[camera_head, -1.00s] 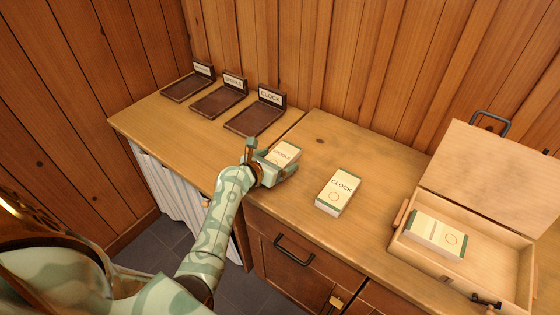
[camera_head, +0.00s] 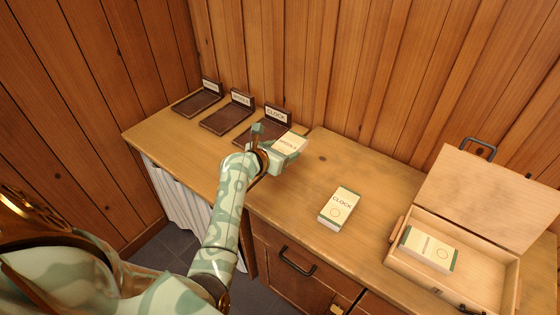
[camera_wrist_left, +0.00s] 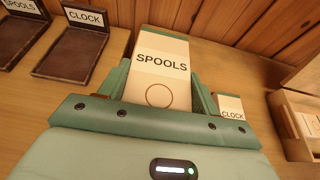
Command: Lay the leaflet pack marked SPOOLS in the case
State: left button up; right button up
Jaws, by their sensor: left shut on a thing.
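The SPOOLS leaflet pack (camera_head: 291,142) is cream with a printed label and a circle. It is between the fingers of my left gripper (camera_head: 277,152), which is shut on it. In the left wrist view the pack (camera_wrist_left: 160,72) reads SPOOLS clearly and sticks out past the fingers. In the head view it appears above the counter, near the dark trays. The open wooden case (camera_head: 395,262) stands at the right of the counter, its lid tilted back. Another cream and green pack (camera_head: 430,248) lies inside it; its marking is unreadable. My right gripper is not in view.
A CLOCK pack (camera_head: 340,207) lies on the counter between my left gripper and the case. Three dark trays with labels, including the CLOCK tray (camera_head: 268,130), stand at the back left. Bare counter (camera_head: 375,190) lies between the CLOCK pack and the case.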

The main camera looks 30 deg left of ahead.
aim_at(282, 150)
pick_arm(q)
notch_tip(282, 150, up, 6)
jog(key=shift+f+p, duration=0.1)
jog(key=shift+p, duration=0.9)
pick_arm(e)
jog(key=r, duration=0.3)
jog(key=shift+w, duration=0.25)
pick_arm(q)
jog(key=shift+f+b, duration=0.35)
jog(key=shift+f, duration=0.1)
notch_tip(282, 150, down, 18)
jog(key=b, duration=0.9)
jog(key=shift+s+r+b, duration=0.1)
jog(key=shift+b, duration=0.25)
jog(key=s+r+p, duration=0.3)
jog(key=shift+s+a+r, duration=0.15)
jog(key=shift+s+a, duration=0.1)
jog(key=shift+c, duration=0.5)
jog(key=shift+s+r+p, duration=0.1)
jog(key=shift+s+p, duration=0.25)
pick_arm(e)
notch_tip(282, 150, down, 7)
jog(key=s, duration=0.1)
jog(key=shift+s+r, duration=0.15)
